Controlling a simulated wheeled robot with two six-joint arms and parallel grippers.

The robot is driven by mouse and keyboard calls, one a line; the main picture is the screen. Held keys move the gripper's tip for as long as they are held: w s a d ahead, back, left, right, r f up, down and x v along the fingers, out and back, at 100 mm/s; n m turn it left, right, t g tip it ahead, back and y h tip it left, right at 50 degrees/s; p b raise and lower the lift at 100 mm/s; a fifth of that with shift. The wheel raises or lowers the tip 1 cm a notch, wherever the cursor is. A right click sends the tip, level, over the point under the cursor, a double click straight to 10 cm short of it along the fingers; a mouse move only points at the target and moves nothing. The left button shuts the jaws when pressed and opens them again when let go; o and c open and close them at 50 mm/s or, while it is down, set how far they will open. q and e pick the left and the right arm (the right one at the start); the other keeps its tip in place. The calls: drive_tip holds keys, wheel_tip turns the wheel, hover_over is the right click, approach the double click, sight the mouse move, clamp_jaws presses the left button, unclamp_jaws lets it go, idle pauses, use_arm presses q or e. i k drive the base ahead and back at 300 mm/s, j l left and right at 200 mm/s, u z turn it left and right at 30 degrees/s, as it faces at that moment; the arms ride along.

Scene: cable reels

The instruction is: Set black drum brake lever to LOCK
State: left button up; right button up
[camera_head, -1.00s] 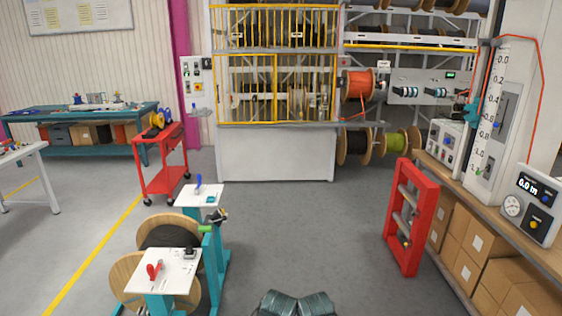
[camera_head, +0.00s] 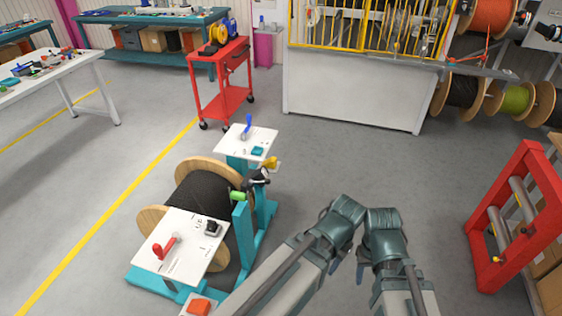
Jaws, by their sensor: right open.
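The black cable drum (camera_head: 203,201) has wooden flanges and sits in a teal stand at lower left. A white plate (camera_head: 196,250) on the stand's near side carries a red lever (camera_head: 166,246) and a small black part. Its print is too small to read. A far white plate (camera_head: 263,140) carries a blue lever (camera_head: 247,127). My two arms reach in from the bottom, right of the drum. My right gripper (camera_head: 361,268) is mostly hidden by the arm joints, open and apart from the levers. My left gripper cannot be made out.
A green-handled part (camera_head: 238,196) sits beside the drum. A red trolley (camera_head: 221,84) stands behind it. A red roller frame (camera_head: 517,218) stands at right. A white table (camera_head: 45,80) is at left.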

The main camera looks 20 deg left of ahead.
sight(267, 181)
drive_tip(key=i, duration=1.3)
drive_tip(key=u, duration=0.35)
